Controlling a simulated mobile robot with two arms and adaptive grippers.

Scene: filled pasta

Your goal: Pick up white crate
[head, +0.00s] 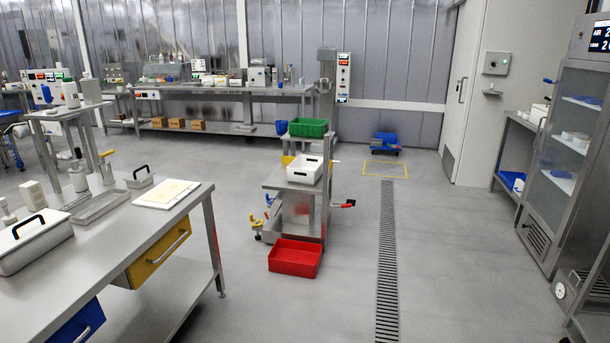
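A white crate (305,169) stands upright on the near end of a small grey metal cart (274,180) in the middle of the head view. It has openings in its side, and its inside is largely hidden from here. It stands some distance ahead of me across the floor. Neither my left gripper nor my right gripper is in view.
A red crate (295,258) lies on the floor before the cart. A green crate (308,127) sits behind the white one. A steel table (130,227) fills the left front. A glass-door cabinet (565,150) stands right. Floor is free right of the cart, around the drain (388,250).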

